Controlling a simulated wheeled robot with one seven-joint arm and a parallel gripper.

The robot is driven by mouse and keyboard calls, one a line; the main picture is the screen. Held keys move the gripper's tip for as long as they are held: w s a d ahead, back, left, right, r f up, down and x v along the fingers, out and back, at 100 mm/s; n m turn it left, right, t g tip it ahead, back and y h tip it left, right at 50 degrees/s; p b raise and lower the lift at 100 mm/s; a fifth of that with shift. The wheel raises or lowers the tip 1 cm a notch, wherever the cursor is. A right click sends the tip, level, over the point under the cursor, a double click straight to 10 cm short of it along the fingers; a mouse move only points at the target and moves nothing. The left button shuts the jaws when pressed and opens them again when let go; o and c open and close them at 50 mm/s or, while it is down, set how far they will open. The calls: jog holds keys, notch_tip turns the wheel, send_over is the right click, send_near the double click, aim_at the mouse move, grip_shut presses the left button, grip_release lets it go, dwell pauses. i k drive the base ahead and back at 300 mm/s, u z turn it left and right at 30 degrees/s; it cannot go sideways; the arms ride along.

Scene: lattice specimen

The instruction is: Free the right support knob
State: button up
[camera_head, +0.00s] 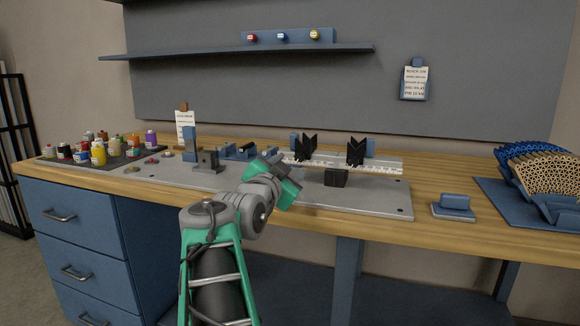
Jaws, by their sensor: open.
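Two black V-shaped supports stand on a pale scaled rail at the back of the grey fixture plate (385,202): the left support (307,147) and the right support (356,151). I cannot clearly make out a knob on the right support. A black block (336,178) sits on the plate in front of the rail, below the right support. My gripper (285,181) is over the middle of the plate, left of that block and apart from the right support. Its jaws are open, with the fingertips mostly hidden by my wrist.
Blue and grey fixture parts (207,160) stand on the plate's left half. A dark tray with several coloured bottles (98,154) is at the far left. A blue block on a pad (455,202) and a blue tray of lattice pieces (489,192) are at right.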

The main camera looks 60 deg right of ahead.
aim_at(353, 162)
jog(key=z, duration=2.55)
